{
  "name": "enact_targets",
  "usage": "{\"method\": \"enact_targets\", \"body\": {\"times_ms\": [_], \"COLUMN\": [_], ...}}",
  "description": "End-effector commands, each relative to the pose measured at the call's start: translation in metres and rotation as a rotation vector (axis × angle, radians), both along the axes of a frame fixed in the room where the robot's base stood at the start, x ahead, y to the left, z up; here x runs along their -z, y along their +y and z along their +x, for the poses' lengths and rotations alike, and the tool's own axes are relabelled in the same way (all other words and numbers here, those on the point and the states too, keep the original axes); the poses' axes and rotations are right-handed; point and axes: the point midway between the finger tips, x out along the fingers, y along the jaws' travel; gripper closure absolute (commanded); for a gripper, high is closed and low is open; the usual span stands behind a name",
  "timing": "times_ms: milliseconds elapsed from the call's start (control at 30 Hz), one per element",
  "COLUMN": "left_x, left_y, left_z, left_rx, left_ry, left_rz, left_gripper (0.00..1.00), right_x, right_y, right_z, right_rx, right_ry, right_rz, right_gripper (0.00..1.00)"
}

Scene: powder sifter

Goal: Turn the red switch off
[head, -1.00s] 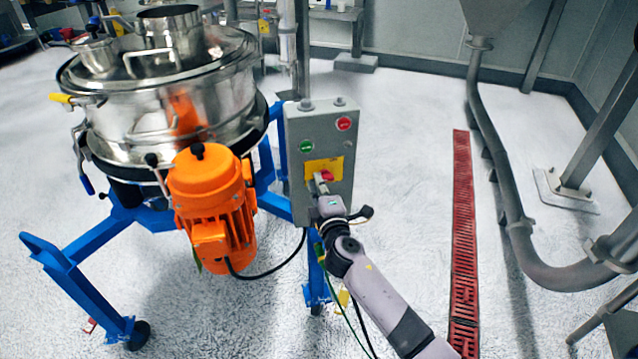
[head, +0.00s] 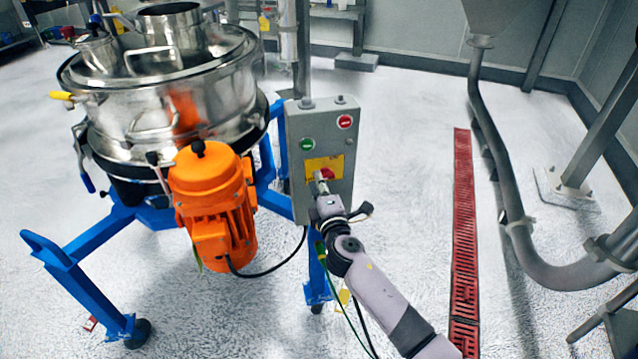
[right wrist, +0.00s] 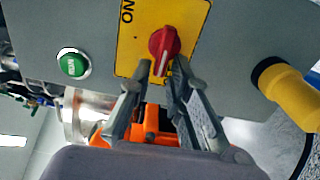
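The red switch (head: 327,173) is a rotary knob on a yellow plate (head: 316,166) on the front of a grey control box. In the right wrist view the red switch (right wrist: 164,48) sits slightly tilted, with "ON" printed on the plate to its upper left. My right gripper (head: 319,181) is at the knob. In the right wrist view the right gripper (right wrist: 160,70) is open, with its fingertips on either side of the knob's lower end and a gap between them. Whether they touch it I cannot tell. My left gripper is not in view.
The control box (head: 303,125) also has a green button (head: 307,145) and a red button (head: 345,121). An orange motor (head: 213,205) and the steel sifter (head: 170,100) stand to the left. A yellow connector (right wrist: 287,92) sticks out beside the switch.

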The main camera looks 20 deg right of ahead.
Motion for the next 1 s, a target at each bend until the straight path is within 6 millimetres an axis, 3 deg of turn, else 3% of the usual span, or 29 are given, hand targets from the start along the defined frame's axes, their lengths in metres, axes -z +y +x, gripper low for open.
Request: {"method": "enact_targets", "body": {"times_ms": [133,433,567,1000], "left_x": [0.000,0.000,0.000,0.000], "left_y": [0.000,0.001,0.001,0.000], "left_z": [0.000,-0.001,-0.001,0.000], "left_rx": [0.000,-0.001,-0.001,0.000], "left_ry": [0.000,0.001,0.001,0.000], "left_rz": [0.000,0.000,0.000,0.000], "left_gripper": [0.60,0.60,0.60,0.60], "right_x": [0.000,-0.001,0.000,0.000], "right_y": [0.000,0.000,0.000,0.003], "right_z": [0.000,-0.001,-0.010,-0.096], "right_rx": [0.000,0.001,0.001,0.000], "right_ry": [0.000,-0.001,0.000,0.001], "right_rz": [0.001,0.002,0.001,0.002], "right_gripper": [0.70,0.70,0.70,0.70]}}
